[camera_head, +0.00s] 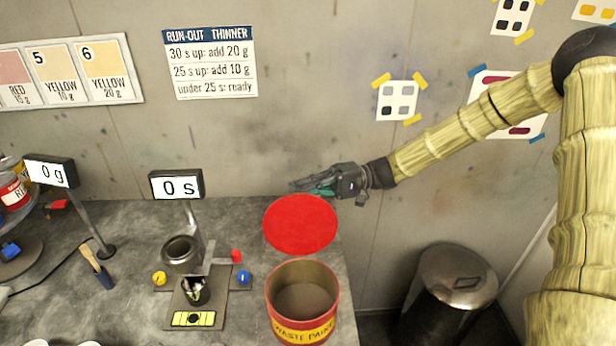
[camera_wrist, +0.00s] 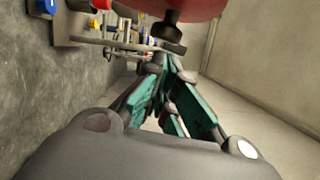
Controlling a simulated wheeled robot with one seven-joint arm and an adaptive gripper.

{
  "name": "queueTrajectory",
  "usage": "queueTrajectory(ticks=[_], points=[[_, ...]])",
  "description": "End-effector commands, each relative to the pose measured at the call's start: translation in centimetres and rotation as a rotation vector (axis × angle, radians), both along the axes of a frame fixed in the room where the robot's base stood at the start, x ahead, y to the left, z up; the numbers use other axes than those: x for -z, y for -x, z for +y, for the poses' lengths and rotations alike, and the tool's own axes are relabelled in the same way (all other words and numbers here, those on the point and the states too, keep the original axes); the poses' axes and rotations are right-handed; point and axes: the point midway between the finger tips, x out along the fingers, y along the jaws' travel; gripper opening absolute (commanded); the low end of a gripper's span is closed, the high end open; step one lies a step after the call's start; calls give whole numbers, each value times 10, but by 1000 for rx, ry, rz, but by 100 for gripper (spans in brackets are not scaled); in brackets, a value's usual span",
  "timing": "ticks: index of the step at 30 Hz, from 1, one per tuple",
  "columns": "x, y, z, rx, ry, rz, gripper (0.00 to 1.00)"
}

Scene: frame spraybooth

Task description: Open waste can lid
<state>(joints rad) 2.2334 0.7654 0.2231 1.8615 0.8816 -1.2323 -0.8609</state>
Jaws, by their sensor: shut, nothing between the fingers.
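The waste can (camera_head: 303,328) is red with a yellow "WASTE PAINT" band and stands at the counter's front right. Its mouth is uncovered, and I see its grey inside. Its round red lid (camera_head: 300,224) is raised behind the mouth, with its flat face toward the head camera. My gripper (camera_head: 304,186) is just behind and above the lid's top edge, pointing left. In the wrist view, my gripper (camera_wrist: 165,60) has its fingertips together by a black knob (camera_wrist: 170,34) under the red lid (camera_wrist: 190,8). Whether they touch the knob is unclear.
A viscosity stand with a metal cup (camera_head: 182,254) and a "0 s" display (camera_head: 176,185) stands left of the can. A brush (camera_head: 97,267) lies farther left. A metal bin (camera_head: 455,285) stands on the floor at right. The wall is close behind my gripper.

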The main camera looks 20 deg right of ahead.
Motion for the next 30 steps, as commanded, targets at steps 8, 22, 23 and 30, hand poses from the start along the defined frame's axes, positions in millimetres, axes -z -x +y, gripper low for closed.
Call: queueTrajectory(ticks=[8, 22, 23, 30], points=[[0, 6, 2, 0, 0, 1, 0], [-5, 15, 4, 2, 18, -73, 0], [-6, 17, 4, 2, 21, -88, 0], [-16, 30, 8, 1, 50, -182, 0]])
